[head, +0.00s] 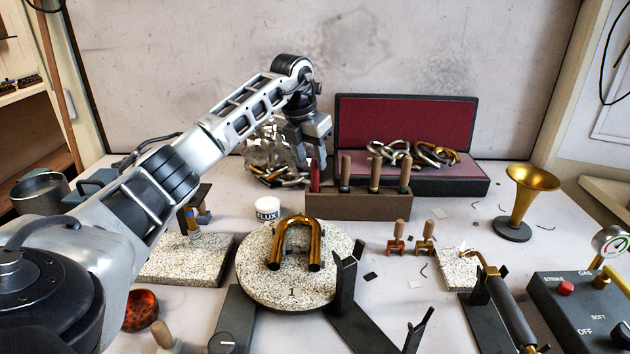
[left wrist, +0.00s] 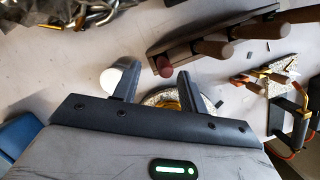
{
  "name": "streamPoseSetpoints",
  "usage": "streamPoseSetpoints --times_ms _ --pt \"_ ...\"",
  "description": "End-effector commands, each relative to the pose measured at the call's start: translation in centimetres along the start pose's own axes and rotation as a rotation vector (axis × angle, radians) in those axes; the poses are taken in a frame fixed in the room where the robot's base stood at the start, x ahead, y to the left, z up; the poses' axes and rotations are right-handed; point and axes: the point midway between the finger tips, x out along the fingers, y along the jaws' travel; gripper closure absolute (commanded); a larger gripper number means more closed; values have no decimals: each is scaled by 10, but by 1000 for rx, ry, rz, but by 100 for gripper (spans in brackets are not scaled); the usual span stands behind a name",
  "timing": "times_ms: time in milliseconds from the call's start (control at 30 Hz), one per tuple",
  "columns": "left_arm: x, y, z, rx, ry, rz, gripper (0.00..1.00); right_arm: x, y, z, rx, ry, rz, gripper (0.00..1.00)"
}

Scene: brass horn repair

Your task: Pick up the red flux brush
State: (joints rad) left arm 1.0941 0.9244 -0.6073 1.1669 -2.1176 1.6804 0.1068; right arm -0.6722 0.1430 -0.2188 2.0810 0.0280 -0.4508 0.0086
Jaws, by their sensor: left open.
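The red flux brush (head: 315,178) stands upright at the left end of a wooden tool rack (head: 358,207). In the left wrist view its dark red handle end (left wrist: 162,65) shows just beyond the gap between my fingers. My left gripper (head: 308,160) points down over the rack's left end, with its fingertips close to the brush handle. The gripper is open and empty; both fingers stand apart in the left wrist view (left wrist: 157,84). I cannot tell whether a finger touches the brush. The brush's lower part is hidden in the rack. My right gripper is not in view.
Other wooden-handled tools (head: 375,174) stand in the rack to the brush's right. A white flux jar (head: 267,209) stands at front left. A crumpled clear bag with metal parts (head: 268,150) lies behind left. An open red-lined case (head: 405,125) stands behind the rack.

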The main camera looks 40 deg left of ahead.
Motion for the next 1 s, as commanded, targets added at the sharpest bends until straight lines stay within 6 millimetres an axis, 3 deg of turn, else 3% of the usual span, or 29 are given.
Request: streamPoseSetpoints --times_ms 300,600,633,767,800,1000 --pt "43 -7 2 0 3 -1 57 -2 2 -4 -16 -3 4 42" --pt "50 -6 2 0 0 0 57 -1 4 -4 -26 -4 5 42" --pt "50 -6 2 0 0 0 60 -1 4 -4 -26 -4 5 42" --pt "49 -6 2 1 0 0 96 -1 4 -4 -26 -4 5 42" --pt "49 -6 2 1 0 0 100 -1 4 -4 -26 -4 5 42" --pt "49 -6 2 1 0 0 100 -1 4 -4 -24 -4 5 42"
